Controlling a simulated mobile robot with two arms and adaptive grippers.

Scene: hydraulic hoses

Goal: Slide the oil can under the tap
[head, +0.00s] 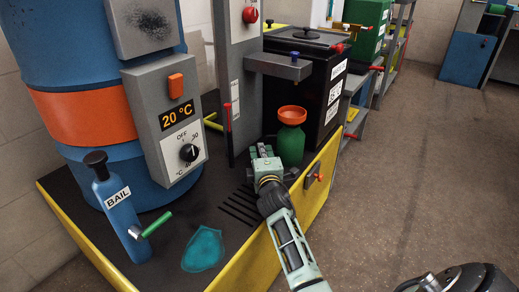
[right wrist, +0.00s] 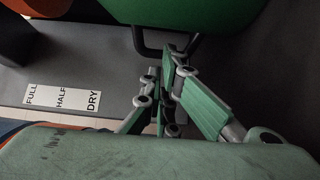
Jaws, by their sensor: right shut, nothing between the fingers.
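The oil can (head: 291,146) is a green can with an orange funnel-shaped top (head: 292,115). It stands upright on the dark bench top near its yellow front edge. The tap is a grey arm (head: 279,66) with a small blue knob, reaching right from a grey column above the can. I cannot tell whether the can is exactly below its outlet. My right gripper (head: 264,153) is shut and empty, just left of the can. In the right wrist view its fingers (right wrist: 168,80) are close to the green can body (right wrist: 185,10); contact is unclear. My left gripper is not in view.
A slotted drain (head: 240,206) lies beside my right arm. A black box (head: 305,88) stands behind the can. The floor (head: 420,160) at right is clear.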

